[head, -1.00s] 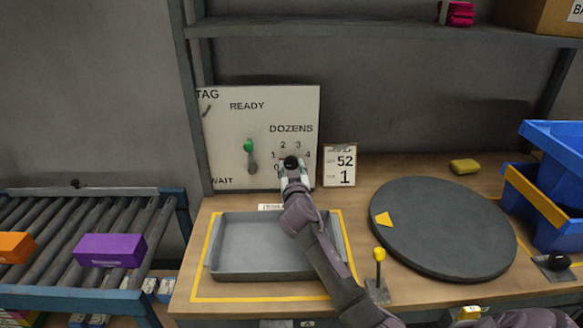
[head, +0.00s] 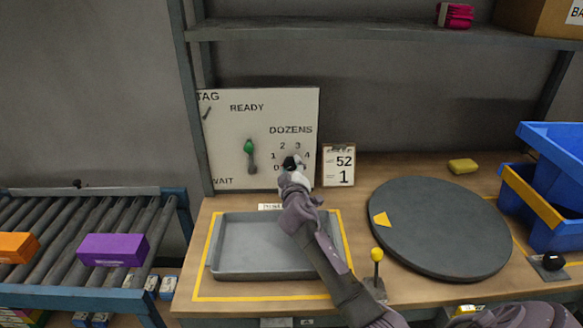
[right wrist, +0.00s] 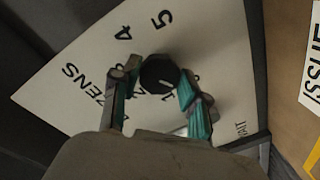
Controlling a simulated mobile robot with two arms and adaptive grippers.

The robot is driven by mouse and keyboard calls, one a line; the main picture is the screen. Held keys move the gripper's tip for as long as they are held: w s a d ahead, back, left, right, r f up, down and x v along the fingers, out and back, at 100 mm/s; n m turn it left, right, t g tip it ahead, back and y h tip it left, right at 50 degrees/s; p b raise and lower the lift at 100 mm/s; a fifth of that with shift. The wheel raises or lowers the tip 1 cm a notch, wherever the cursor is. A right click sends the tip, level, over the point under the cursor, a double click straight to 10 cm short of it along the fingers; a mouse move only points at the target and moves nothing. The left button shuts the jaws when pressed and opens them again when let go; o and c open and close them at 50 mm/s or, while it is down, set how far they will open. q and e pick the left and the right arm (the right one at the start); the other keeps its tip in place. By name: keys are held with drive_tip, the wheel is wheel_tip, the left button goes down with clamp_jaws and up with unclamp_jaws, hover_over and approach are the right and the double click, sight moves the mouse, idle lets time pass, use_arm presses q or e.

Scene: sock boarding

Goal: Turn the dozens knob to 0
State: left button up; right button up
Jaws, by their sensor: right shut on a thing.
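The dozens knob (head: 289,162) is a round black knob low on the right of the white panel (head: 230,120), under the word DOZENS, with numbers around it. It also shows in the right wrist view (right wrist: 157,70), between the fingers. My right gripper (right wrist: 157,88) is shut on the knob, with a teal-padded finger on either side. In the head view the gripper (head: 292,170) covers the lower part of the dial, so the 0 is hard to make out. I cannot tell which number the knob points to. My left gripper is not in view.
A green-tipped lever (head: 249,147) is left of the knob, between READY and WAIT. A card (head: 338,165) reading 52 and 1 stands at the panel's right. A grey tray (head: 230,272) lies below my right arm. A dark turntable (head: 450,235) is to the right.

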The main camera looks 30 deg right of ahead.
idle(0.5)
drive_tip(key=o, duration=1.1)
drive_tip(key=v, duration=1.2)
